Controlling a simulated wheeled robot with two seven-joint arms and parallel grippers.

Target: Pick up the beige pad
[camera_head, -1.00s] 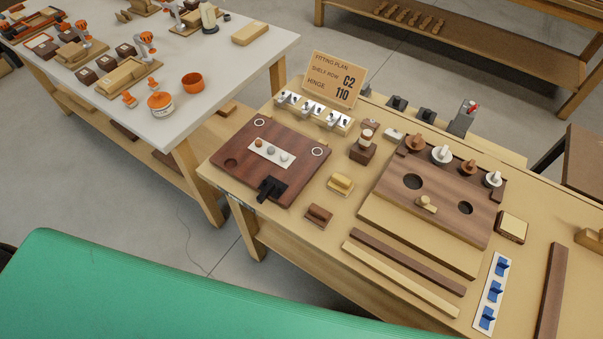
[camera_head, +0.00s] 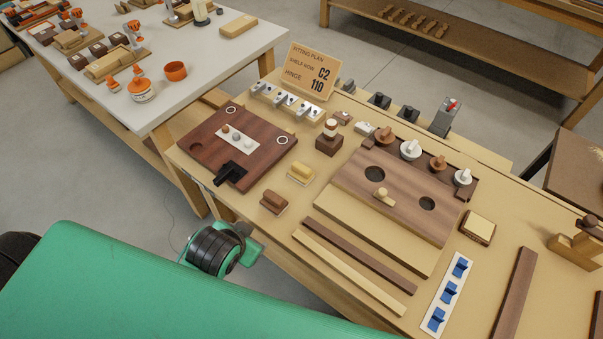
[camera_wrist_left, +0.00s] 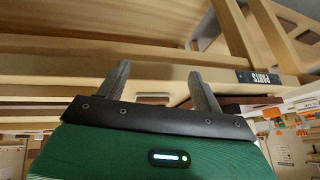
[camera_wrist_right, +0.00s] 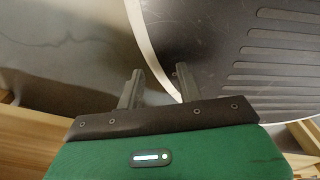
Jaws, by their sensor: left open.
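A square pad with a beige top on a dark wooden body (camera_head: 478,227) lies on the bench, right of the brown fixture board. A small yellowish-beige block with a raised grip (camera_head: 301,172) lies nearer the middle, with a brown one (camera_head: 274,201) in front of it. I cannot tell for sure which one is the beige pad. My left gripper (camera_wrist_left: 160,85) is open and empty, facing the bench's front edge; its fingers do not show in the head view. My right gripper (camera_wrist_right: 157,80) has its fingers apart and empty, close to a dark, ribbed curved surface.
The fixture board (camera_head: 345,178) holds several knobs along its back. A dark red board (camera_head: 265,149) lies left, a sign (camera_head: 307,73) behind it. Long strips (camera_head: 360,255) and a white strip with blue clips (camera_head: 450,292) lie in front. Little bench surface is clear.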

